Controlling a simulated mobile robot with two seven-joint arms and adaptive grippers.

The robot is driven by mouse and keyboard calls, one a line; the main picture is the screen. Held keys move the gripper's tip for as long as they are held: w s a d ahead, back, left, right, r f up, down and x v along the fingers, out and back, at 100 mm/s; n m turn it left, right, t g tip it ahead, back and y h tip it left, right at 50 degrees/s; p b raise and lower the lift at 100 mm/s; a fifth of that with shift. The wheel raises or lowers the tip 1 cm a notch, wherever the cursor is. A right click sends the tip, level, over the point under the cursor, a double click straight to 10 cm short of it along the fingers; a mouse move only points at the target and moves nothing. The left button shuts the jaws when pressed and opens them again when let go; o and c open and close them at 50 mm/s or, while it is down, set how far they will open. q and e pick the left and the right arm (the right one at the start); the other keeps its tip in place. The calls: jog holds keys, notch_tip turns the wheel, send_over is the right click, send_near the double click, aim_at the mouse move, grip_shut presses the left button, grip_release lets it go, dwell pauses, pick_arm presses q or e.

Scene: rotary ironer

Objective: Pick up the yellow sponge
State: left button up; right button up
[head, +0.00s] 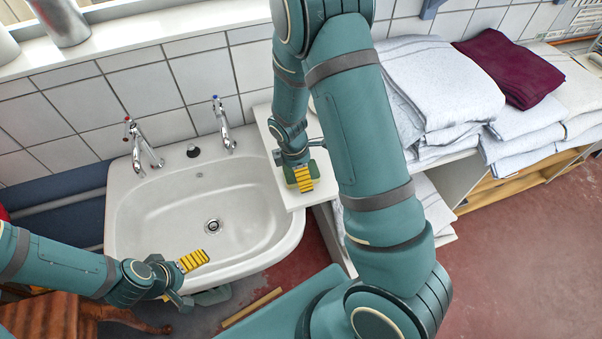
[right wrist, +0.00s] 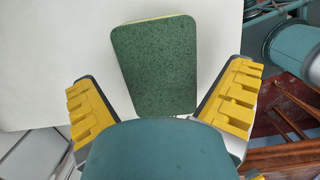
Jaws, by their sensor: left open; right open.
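The sponge (right wrist: 155,65) lies on a pale flat surface in the right wrist view. Its dark green scouring face is towards the camera, and a thin yellow edge shows along its far end. My right gripper (right wrist: 160,85) is open, with one yellow-padded finger on each side of the sponge. The left finger stands clear of it; the right finger is close to its near right corner. The sponge's near end is hidden behind the gripper body. In the head view my right gripper (head: 302,178) is over the white board right of the sink. My left gripper (head: 189,280) is open and empty at the sink's front edge.
A white sink (head: 240,190) with two taps stands against the tiled wall. The white board (head: 318,194) adjoins its right side. Folded white towels (head: 440,85) and a maroon towel (head: 508,65) lie on shelving at the right. A wooden piece of furniture (head: 45,318) is at lower left.

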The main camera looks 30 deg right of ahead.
jog(key=shift+d+f, duration=0.1)
jog(key=shift+f, duration=0.45)
jog(key=c, duration=0.7)
jog(key=shift+c, duration=0.2)
jog(key=shift+r, duration=0.1)
notch_tip(320, 180, up, 10)
jog(key=shift+p, duration=0.55)
